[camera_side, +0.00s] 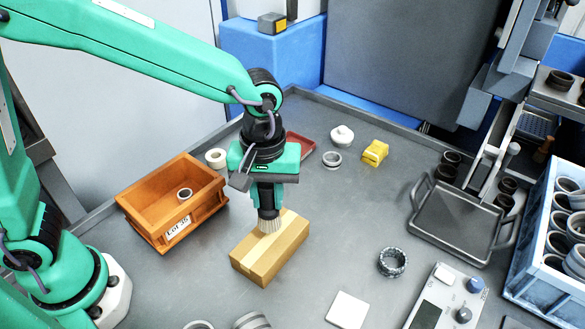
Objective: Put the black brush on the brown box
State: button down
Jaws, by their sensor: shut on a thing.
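The brown box (261,257) is a cardboard box with a pale tape strip, lying flat on the grey table near the middle of the side view. My gripper (266,205) points straight down over the far part of the box. It is shut on the black brush (268,214), which is upright with its pale bristles downward. The bristle ends are at the top of the box in the picture; I cannot tell whether they touch it or hover just above. Most of the brush's handle is hidden by the gripper.
An orange bin (147,208) with a ring inside stands left of the box. A white tape roll (216,158), a red tray (299,146) and a yellow block (375,152) lie behind. A dark tray (455,221), a black ring (392,262) and a blue crate (541,212) are right.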

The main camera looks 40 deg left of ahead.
aim_at(269, 210)
jog(key=shift+f, duration=1.95)
jog(key=shift+f, duration=0.1)
jog(key=c, duration=1.2)
grip_release()
notch_tip(269, 210, up, 12)
jog(key=shift+r, duration=0.15)
